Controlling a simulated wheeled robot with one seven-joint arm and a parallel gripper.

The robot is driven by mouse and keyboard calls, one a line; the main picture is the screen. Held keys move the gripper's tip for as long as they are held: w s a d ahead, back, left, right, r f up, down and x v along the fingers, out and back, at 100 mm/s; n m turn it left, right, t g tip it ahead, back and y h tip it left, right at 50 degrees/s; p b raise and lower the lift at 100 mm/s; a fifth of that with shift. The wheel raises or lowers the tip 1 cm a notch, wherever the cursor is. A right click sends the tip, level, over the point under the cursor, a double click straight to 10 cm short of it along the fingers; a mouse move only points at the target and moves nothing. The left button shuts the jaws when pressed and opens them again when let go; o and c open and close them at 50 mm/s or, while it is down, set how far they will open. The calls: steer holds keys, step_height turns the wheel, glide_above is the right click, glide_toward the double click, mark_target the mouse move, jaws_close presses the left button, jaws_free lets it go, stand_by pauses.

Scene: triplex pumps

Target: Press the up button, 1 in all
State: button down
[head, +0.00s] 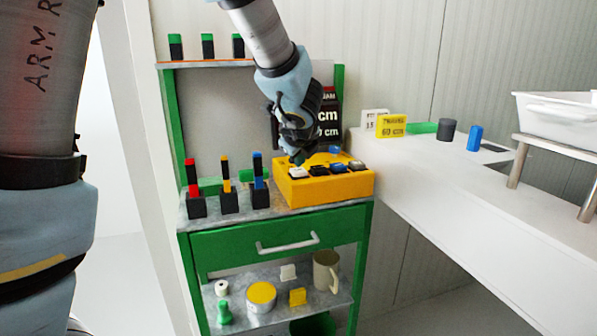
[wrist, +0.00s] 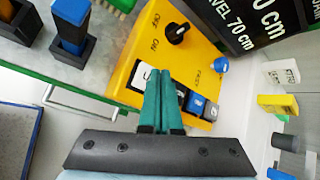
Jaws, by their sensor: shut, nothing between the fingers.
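A yellow control box (head: 335,187) stands on the green workbench's top; it fills the middle of the wrist view (wrist: 133,55). Along its front edge is a row of keys: a white key (head: 298,172), a black key (head: 319,169), a blue key (head: 339,167) and a pale key (head: 357,164). The white key (wrist: 143,76) bears a dark mark; I cannot tell which key is marked up. My gripper (wrist: 164,72) is shut and empty, its teal fingers pointing at the box just beside the white key and partly hiding the black key. Contact cannot be told.
The box also has a black knob (wrist: 178,33) and a blue round knob (wrist: 221,65). Several coloured switch blocks, one of them blue (wrist: 70,25), stand left of the box. Dark text signs (wrist: 255,25) stand behind it. A white counter (head: 420,180) lies to the right.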

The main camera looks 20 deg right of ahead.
mark_target(300, 172)
steer(key=shift+f+b, duration=0.55)
steer(key=shift+b, duration=0.1)
stand_by(0.5)
steer(key=shift+r, duration=0.1)
steer(key=shift+r+p, duration=0.85)
steer(key=shift+r, duration=0.1)
step_height(300, 172, up, 5)
steer(key=p, duration=0.4)
steer(key=shift+p, duration=0.3)
stand_by(0.5)
